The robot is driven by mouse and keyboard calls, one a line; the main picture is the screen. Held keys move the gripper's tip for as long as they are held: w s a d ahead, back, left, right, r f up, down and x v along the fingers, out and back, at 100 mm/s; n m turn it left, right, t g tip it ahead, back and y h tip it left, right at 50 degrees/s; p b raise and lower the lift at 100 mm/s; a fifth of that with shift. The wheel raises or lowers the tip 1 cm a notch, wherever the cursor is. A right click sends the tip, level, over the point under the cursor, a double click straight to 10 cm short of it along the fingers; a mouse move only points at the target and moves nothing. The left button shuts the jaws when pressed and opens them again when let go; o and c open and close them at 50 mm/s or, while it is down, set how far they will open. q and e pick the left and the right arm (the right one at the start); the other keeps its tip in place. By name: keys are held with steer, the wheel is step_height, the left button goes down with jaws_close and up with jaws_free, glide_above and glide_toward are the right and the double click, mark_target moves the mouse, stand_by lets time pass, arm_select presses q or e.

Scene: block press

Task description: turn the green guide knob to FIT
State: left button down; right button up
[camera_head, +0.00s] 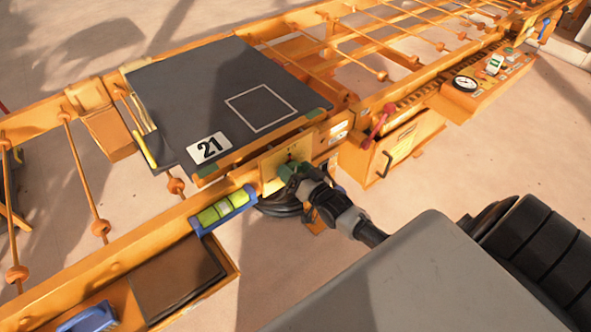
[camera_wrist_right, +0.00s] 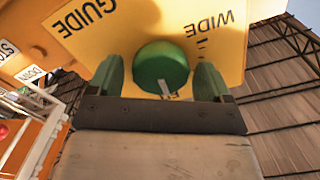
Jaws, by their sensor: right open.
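The green guide knob (camera_wrist_right: 160,64) is round and sits on a yellow plate (camera_wrist_right: 75,42) in the right wrist view. The plate reads GUIDE and WIDE, both upside down there; no FIT label is readable. A small pale mark shows at the knob's lower edge. My right gripper (camera_wrist_right: 159,70) is open, with one green finger on each side of the knob and a visible gap to each. In the head view my right gripper (camera_head: 290,171) is at the yellow plate (camera_head: 272,168) and hides most of the knob. My left gripper is not in view.
A dark board (camera_head: 190,90) marked 21 lies on the orange frame behind the plate. A blue level with green vials (camera_head: 224,211) is left of the gripper. A red-ended lever (camera_head: 378,124) and an orange box (camera_head: 407,146) stand to the right.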

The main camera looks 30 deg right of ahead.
steer(key=s, duration=1)
steer(key=shift+s+d+p, duration=0.35)
steer(key=shift+d, duration=0.05)
steer(key=s+a+f+n+g+h+p, duration=0.15)
steer(key=s+f+g, duration=0.35)
steer(key=f, duration=0.5)
steer(key=s+a+f+n+g+y+p, duration=0.15)
steer(key=s+f+g, duration=0.25)
steer(key=s+f, duration=0.5)
steer(key=s+a+f+n+g+p, duration=0.1)
steer(key=s+a+f+g, duration=0.1)
steer(key=s, duration=0.4)
steer(key=s+a+f+n+g+p, duration=0.1)
steer(key=s+a+f+g, duration=0.1)
steer(key=s+f, duration=0.3)
steer(key=s+a+f+n+g+h+p, duration=0.1)
steer(key=s+a+f+n+g, duration=0.1)
steer(key=s, duration=0.7)
steer(key=shift+s+a+f+g+p, duration=0.15)
steer(key=shift+a+f+g+p, duration=0.3)
steer(key=shift+f+g, duration=0.45)
steer(key=shift+r, duration=0.1)
